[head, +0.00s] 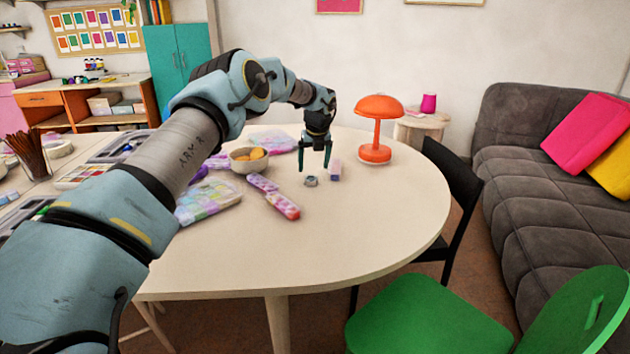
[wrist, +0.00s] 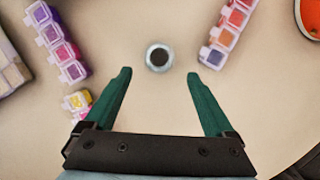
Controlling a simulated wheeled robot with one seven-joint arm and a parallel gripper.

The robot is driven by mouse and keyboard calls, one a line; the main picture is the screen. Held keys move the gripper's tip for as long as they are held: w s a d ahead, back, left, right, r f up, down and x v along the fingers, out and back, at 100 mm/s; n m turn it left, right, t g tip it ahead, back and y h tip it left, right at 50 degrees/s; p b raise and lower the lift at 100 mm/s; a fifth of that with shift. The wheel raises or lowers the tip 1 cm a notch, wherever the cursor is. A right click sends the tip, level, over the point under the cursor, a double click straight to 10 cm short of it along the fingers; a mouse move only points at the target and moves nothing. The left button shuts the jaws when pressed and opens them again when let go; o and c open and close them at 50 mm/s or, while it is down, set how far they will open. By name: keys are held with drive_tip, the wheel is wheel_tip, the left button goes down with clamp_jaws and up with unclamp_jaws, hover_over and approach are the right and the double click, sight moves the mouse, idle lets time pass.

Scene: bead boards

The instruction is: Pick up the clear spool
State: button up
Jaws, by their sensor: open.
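The clear spool (head: 311,181) is a small round piece on the round table, below my gripper (head: 314,168) in the head view. In the wrist view the spool (wrist: 159,57) shows from above as a pale ring with a dark centre. My gripper's green fingers (wrist: 159,75) are open and empty, one on each side. The spool lies between their lines, a little beyond the tips, and appears untouched. The exact height of the fingers above the table is hard to tell.
Bead boxes flank the spool in the wrist view: a purple strip (wrist: 62,45) left, an orange strip (wrist: 230,28) right, and a small yellow-beaded box (wrist: 77,101) near the left finger. An orange lamp (head: 376,130) and a bowl (head: 240,165) stand on the table. The table's front right is clear.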

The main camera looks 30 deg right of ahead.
sight(312, 175)
drive_tip(key=shift+w+p+x, duration=0.15)
drive_tip(key=shift+p+x, duration=0.3)
drive_tip(key=shift+x, duration=1.1)
drive_tip(key=shift+w+p+x, duration=0.15)
drive_tip(key=shift+p+x, duration=0.3)
drive_tip(key=shift+x, duration=1.05)
drive_tip(key=shift+r, duration=0.1)
drive_tip(key=c, duration=1.2)
drive_tip(key=shift+c, duration=0.2)
